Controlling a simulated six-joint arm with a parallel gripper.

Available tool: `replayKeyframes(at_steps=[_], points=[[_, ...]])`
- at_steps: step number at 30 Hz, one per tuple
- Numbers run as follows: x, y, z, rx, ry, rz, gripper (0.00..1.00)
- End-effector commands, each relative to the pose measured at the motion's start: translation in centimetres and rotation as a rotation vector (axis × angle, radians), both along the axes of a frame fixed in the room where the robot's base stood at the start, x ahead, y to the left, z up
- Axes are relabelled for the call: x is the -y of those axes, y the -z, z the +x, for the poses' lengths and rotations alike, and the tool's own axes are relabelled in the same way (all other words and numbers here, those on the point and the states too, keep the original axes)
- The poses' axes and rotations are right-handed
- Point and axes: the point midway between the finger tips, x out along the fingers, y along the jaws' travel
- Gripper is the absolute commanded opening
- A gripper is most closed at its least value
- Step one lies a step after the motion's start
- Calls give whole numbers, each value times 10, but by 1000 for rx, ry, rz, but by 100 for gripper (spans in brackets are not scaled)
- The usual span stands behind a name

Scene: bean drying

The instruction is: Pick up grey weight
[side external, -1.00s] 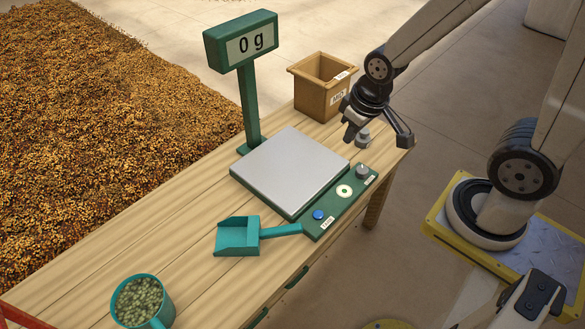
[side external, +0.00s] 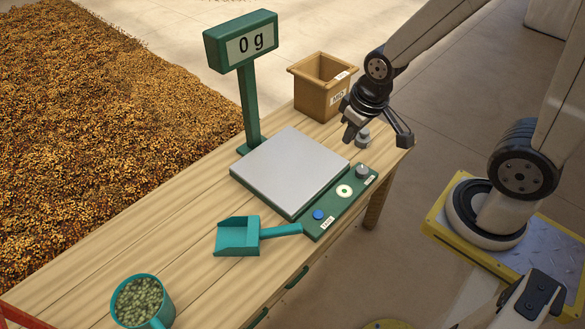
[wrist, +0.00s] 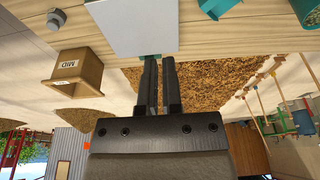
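The grey weight (side external: 362,138) is a small knobbed piece standing upright on the wooden table near its far right end. The fingers appear empty; I cannot tell whether either touches the weight. In the wrist view, which is upside down, a grey weight (wrist: 53,22) shows at the upper left, away from the fingers (wrist: 160,60), which have a narrow gap with nothing between them.
The scale's plate (side external: 290,172) is bare and its display (side external: 250,45) reads 0 g. A brown box (side external: 312,101) labelled MID stands behind the weight. A teal scoop (side external: 238,237) and a teal cup of beans (side external: 121,284) are at the front. Dark beans lie beyond the table.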

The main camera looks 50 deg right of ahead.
Motion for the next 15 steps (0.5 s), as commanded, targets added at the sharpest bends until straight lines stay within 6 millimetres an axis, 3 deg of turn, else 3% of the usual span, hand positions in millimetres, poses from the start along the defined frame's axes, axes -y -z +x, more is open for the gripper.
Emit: replayKeyframes(at_steps=[1,8,15], points=[[0,0,0,0,0,0,25],[0,0,0,0,0,0,98],[0,0,0,0,0,0,100]])
